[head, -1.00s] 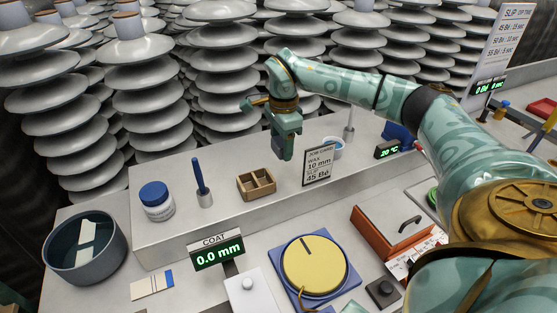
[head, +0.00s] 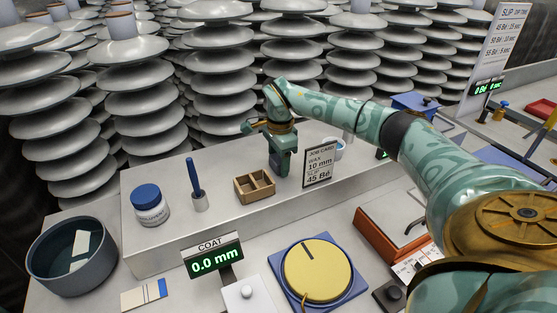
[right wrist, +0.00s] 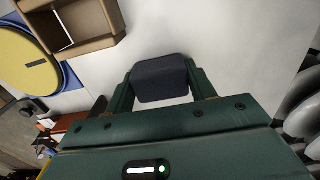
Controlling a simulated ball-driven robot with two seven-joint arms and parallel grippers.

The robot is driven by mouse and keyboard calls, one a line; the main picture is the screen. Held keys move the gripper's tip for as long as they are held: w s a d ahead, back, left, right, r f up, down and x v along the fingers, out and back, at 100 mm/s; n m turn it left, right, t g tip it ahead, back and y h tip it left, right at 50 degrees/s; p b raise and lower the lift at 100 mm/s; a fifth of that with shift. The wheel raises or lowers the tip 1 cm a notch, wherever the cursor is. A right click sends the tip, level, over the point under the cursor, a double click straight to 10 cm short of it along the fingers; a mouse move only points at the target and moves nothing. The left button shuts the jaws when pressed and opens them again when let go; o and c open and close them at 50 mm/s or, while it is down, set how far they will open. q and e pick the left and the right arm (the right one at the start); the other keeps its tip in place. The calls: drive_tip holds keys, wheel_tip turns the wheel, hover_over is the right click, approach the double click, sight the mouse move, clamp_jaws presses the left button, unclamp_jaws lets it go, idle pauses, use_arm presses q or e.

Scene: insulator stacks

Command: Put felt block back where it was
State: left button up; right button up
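My right gripper (head: 281,170) is low over the grey ledge, between the wooden two-compartment box (head: 255,186) and the job card (head: 320,168). In the right wrist view it (right wrist: 160,92) is shut on a dark navy block (right wrist: 160,76), which looks like the felt block, with one finger against each side. Bare pale ledge shows around the block in that view; I cannot tell whether it touches the surface. The wooden box also shows at the upper left of the right wrist view (right wrist: 88,44), apart from the block, and its visible compartments look empty. My left gripper is not in view.
A blue-lidded jar (head: 149,206) and a blue-handled tool in a holder (head: 197,186) stand left on the ledge. In front are the coat display (head: 213,260), a yellow disc on a blue base (head: 317,270) and a dark bowl (head: 72,257). Large insulator stacks stand behind.

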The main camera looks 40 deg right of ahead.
drive_tip(key=o, duration=0.4)
drive_tip(key=shift+c, duration=0.2)
wheel_tip(320, 180, up, 12)
drive_tip(key=p, duration=0.4)
drive_tip(key=shift+d+r, duration=0.15)
